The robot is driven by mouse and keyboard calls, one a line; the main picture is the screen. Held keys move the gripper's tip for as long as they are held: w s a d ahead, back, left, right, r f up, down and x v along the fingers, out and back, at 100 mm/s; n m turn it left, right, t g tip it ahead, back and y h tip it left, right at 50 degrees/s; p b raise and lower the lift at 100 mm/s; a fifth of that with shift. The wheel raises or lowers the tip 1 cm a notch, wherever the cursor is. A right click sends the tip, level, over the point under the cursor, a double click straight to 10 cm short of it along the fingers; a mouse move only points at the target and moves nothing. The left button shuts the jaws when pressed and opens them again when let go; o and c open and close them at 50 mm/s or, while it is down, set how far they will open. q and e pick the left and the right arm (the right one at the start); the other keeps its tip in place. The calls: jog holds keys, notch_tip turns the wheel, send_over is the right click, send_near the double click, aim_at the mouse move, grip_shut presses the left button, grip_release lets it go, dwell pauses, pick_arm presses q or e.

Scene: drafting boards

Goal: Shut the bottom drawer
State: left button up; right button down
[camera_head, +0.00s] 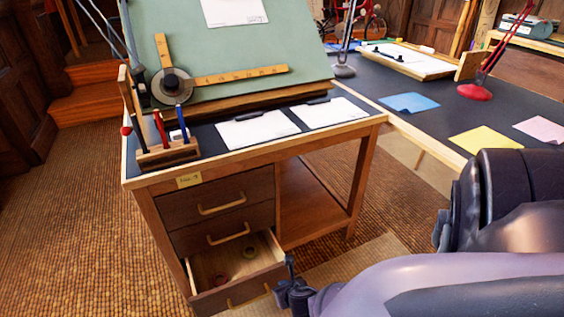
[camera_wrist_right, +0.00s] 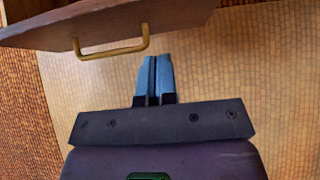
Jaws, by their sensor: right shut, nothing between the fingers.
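The bottom drawer (camera_head: 212,299) of the wooden desk stands pulled out in the head view, with small round items inside. The two drawers above it are closed. Its brass handle (camera_wrist_right: 115,50) and dark wooden front (camera_wrist_right: 60,27) fill the top of the right wrist view. My right gripper (camera_head: 290,270) is beside the right end of the drawer front. In the wrist view its fingers (camera_wrist_right: 155,62) are together and empty, just right of the handle and close to the front; I cannot tell whether they touch it. My left gripper is not in view.
The desk top (camera_head: 218,143) holds a tilted green drawing board (camera_head: 215,55), white papers and a wooden pen holder (camera_head: 168,155). An open shelf (camera_head: 310,200) is right of the drawers. A second dark table (camera_head: 440,110) stands at right. The floor before the drawers is clear.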

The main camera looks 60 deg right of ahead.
aim_at(272, 272)
jog(key=x, duration=0.2)
jog(key=b+x, duration=0.1)
jog(key=x, duration=0.1)
jog(key=w+r+b+x, duration=0.1)
jog(key=x, duration=0.1)
jog(key=shift+d, duration=0.25)
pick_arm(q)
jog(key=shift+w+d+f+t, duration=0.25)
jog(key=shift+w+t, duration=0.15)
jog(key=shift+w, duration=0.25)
pick_arm(e)
jog(key=shift+w+d+r, duration=0.15)
jog(key=shift+w+d, duration=0.2)
jog(key=shift+w, duration=0.3)
